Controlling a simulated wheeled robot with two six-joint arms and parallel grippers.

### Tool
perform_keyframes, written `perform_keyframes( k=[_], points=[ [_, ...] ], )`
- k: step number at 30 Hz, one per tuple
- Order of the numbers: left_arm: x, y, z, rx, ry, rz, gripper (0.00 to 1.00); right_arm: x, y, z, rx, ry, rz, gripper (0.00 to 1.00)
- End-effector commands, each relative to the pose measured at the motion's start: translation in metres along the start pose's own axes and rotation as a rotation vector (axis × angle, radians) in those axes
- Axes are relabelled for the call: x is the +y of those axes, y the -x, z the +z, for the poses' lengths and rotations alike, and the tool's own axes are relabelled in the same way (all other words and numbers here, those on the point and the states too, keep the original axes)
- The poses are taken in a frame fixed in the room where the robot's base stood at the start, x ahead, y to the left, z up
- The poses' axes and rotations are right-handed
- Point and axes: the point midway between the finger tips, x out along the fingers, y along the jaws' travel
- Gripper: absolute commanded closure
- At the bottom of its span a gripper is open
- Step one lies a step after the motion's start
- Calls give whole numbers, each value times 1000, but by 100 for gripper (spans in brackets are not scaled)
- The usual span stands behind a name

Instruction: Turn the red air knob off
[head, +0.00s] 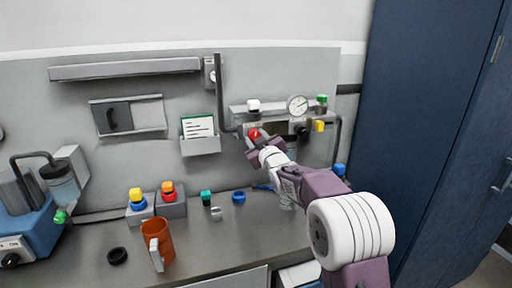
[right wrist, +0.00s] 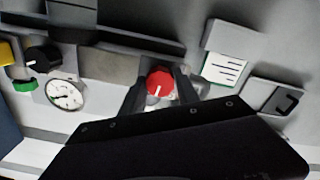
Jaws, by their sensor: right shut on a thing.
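The red air knob (head: 254,133) is on the grey manifold panel on the back wall, left of the round gauge. In the right wrist view the red knob (right wrist: 160,82) is round, with a white pointer mark that runs toward the lower edge of the picture. My right gripper (head: 257,141) is at the knob, and in its wrist view the dark fingers (right wrist: 161,90) stand on either side of the knob, shut on it. The knob's sides are partly hidden by the fingers. My left gripper is not in view.
Beside the knob are a gauge (head: 298,105), a black knob (head: 302,128), a yellow part (head: 319,126) and a green-topped part (head: 322,100). A card holder (head: 200,146) hangs to the left. An orange mug (head: 158,240) and small coloured parts stand on the bench below.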

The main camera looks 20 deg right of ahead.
Motion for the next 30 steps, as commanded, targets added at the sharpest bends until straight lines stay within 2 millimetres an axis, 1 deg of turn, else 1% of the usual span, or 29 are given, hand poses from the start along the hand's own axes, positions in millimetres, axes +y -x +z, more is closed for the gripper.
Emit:
perform_keyframes(
  k=[1, 15, 24, 30],
  points=[
    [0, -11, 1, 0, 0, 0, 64, -2, 0, 4, 3, 44, 1, 100],
    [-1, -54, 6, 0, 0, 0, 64, -2, 0, 4, 1, 490, 1, 100],
    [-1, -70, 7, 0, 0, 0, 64, -2, 0, 2, 0, 732, -1, 100],
    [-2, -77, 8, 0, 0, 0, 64, -1, 0, 2, 0, 846, -2, 100]
  ],
)
